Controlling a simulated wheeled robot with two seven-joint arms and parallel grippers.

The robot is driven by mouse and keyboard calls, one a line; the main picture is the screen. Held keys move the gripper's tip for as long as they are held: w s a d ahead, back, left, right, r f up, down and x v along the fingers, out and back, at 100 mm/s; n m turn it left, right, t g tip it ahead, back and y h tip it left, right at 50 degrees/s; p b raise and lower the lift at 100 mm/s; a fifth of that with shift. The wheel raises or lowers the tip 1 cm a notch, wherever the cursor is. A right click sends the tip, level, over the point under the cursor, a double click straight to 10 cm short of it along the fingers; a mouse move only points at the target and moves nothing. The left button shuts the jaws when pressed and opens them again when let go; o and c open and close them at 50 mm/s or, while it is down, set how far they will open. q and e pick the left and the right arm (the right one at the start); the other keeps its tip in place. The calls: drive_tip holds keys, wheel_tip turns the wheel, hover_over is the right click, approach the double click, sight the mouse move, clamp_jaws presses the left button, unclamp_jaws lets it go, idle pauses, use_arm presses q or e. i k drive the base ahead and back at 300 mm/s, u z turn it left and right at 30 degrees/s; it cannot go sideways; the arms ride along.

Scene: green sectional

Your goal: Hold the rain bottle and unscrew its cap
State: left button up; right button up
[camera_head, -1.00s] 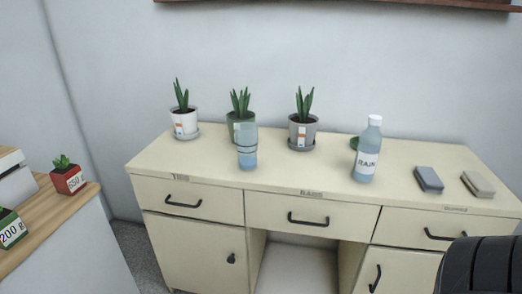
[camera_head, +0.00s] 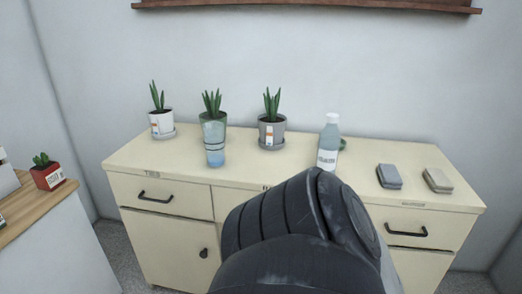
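The rain bottle (camera_head: 329,142) stands upright on the cream desk (camera_head: 190,165), right of the middle. It is pale blue and clear, with a white label that carries dark lettering. Its light cap (camera_head: 332,118) is on top. A dark arm part of mine rises from the bottom of the view and hides the middle front of the desk, close below the bottle. Neither gripper's fingers can be made out, and nothing is seen touching the bottle.
A glass with blue liquid (camera_head: 215,152) stands left of the bottle. Potted plants in white (camera_head: 162,122), green (camera_head: 206,121) and grey (camera_head: 271,132) pots line the back. Blue-grey (camera_head: 389,176) and beige (camera_head: 437,180) blocks lie at right. A wooden counter (camera_head: 42,203) with a red pot (camera_head: 47,176) is at left.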

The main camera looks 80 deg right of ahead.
sight(330, 138)
drive_tip(key=k, duration=0.95)
drive_tip(key=z, duration=0.55)
